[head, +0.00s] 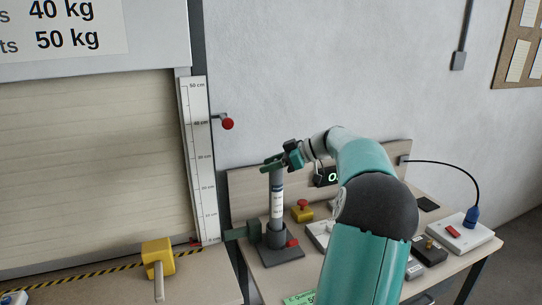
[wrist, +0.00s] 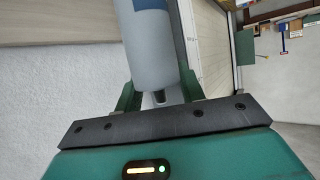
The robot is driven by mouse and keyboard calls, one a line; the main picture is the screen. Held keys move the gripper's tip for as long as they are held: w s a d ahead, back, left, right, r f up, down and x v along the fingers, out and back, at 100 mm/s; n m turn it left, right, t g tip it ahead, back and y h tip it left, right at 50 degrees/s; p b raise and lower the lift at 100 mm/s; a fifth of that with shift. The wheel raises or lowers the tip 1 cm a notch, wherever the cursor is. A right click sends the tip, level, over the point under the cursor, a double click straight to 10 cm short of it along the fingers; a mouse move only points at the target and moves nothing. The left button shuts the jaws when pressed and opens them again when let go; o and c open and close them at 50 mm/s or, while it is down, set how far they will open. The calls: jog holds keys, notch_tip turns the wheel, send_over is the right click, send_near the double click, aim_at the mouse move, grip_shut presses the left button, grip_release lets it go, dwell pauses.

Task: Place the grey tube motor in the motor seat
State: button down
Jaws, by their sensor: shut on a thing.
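The grey tube motor (head: 277,205) stands upright in the head view, a pale grey cylinder with a white and blue label. My gripper (head: 275,163) is shut on its top end. The motor seat (head: 275,239) is a dark grey collar on a flat base, with a red part at its right. The motor's lower end meets the collar's top in the picture; how deep it sits inside is hidden. In the wrist view the motor (wrist: 155,60) lies between the two green fingers of my gripper (wrist: 160,92).
The bench (head: 260,280) carries a red-topped yellow button box (head: 302,210) behind the seat and several grey devices at the right. A green block (head: 238,232) stands left of the seat. A ruler strip (head: 203,160) and shutter (head: 90,170) are further left.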

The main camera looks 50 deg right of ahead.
jog(key=c, duration=0.9)
grip_release()
jog(key=shift+o, duration=0.2)
jog(key=v, duration=1.2)
